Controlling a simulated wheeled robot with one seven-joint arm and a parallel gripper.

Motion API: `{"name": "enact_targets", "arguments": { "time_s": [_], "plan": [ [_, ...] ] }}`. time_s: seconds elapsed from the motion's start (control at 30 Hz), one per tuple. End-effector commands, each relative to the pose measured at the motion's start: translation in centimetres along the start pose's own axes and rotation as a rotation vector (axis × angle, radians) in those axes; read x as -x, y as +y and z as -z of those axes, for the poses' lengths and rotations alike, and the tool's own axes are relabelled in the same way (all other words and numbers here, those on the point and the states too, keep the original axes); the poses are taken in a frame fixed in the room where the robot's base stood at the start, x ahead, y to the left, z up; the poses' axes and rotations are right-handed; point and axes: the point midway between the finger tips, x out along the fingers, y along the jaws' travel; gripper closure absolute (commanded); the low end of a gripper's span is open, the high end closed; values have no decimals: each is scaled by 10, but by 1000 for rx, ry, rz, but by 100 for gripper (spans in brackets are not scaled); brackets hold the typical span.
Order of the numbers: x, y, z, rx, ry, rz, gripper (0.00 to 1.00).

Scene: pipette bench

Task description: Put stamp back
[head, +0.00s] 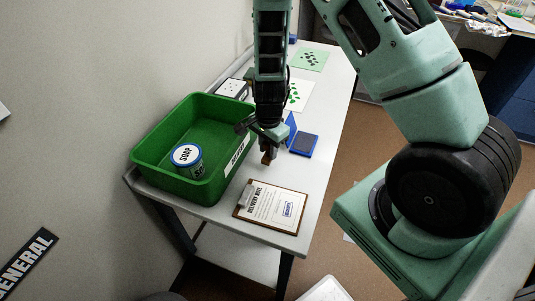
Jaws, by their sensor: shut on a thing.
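My gripper (268,148) points down above the white table, between the green bin and the blue ink pad. It is shut on the stamp (266,159), of which only a small brown part shows below the fingers. The stamp seems to be held above the table, but its height is hard to tell. The blue ink pad (304,144) lies to the right with its lid (291,127) standing open. The delivery note (270,207) lies on a brown clipboard in front and has a blue stamp mark near its right side.
The green bin (151,178) on the left holds a tub labelled SOAP (187,158). Behind are a white dotted box (232,88), a white sheet with green spots (299,95) and a green sheet (309,61). Bare tabletop (327,100) shows along the right edge.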

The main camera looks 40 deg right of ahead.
Motion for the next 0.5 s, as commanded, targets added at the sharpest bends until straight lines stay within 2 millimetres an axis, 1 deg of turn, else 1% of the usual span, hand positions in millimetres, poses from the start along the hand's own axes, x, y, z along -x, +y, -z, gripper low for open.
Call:
{"name": "enact_targets", "arguments": {
  "time_s": [0.03, 0.1, 0.2, 0.5],
  "plan": [
    [-9, 2, 0, -1, -2, -5, 92],
    [-19, 1, 0, -1, -1, -4, 92],
    [-27, 1, 0, 0, -1, -2, 92],
    [-29, 0, 0, 0, 0, 0, 92]
  ]
}}
